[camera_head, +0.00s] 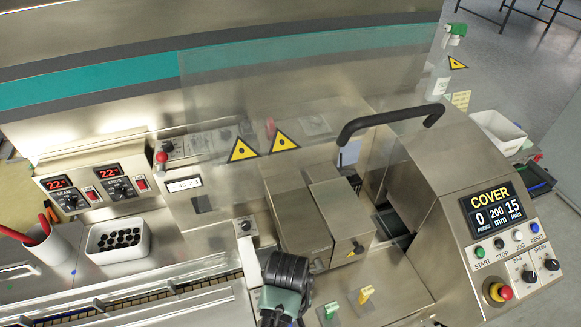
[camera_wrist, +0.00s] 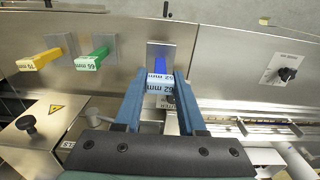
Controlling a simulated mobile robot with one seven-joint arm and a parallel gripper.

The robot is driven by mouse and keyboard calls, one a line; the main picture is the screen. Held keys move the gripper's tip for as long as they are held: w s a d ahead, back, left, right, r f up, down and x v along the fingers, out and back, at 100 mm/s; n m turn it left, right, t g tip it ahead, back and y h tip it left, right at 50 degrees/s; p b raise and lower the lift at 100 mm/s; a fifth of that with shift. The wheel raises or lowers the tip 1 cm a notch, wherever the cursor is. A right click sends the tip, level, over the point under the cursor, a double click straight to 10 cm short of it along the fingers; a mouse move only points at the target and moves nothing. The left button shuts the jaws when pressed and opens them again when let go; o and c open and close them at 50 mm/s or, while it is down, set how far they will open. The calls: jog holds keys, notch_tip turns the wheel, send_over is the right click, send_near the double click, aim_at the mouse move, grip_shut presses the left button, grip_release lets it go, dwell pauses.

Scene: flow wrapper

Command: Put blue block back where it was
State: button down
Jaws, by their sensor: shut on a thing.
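The blue block (camera_wrist: 158,73), with a white "62 mm" label, is between the fingertips of my gripper (camera_wrist: 158,88) in the wrist view. My gripper is shut on it. The block lines up with a grey metal plate (camera_wrist: 165,47) on the steel panel. I cannot tell whether it touches the plate or is fully seated. In the head view my wrist is at bottom centre, and the fingertips and blue block are hidden or out of frame.
A green block (camera_wrist: 92,59) and a yellow block (camera_wrist: 40,60) sit on neighbouring plates. They also show in the head view, green (camera_head: 330,309) and yellow (camera_head: 365,294). A black knob (camera_wrist: 288,74) lies to the right. A clear cover with a black handle (camera_head: 390,121) stands behind.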

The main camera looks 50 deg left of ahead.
jog(key=shift+f, duration=2.5)
jog(key=shift+f, duration=0.25)
jog(key=shift+c, duration=2.4)
grip_release()
jog(key=shift+r, duration=0.1)
notch_tip(320, 180, up, 12)
jog(key=shift+r, duration=0.15)
jog(key=shift+w, duration=0.1)
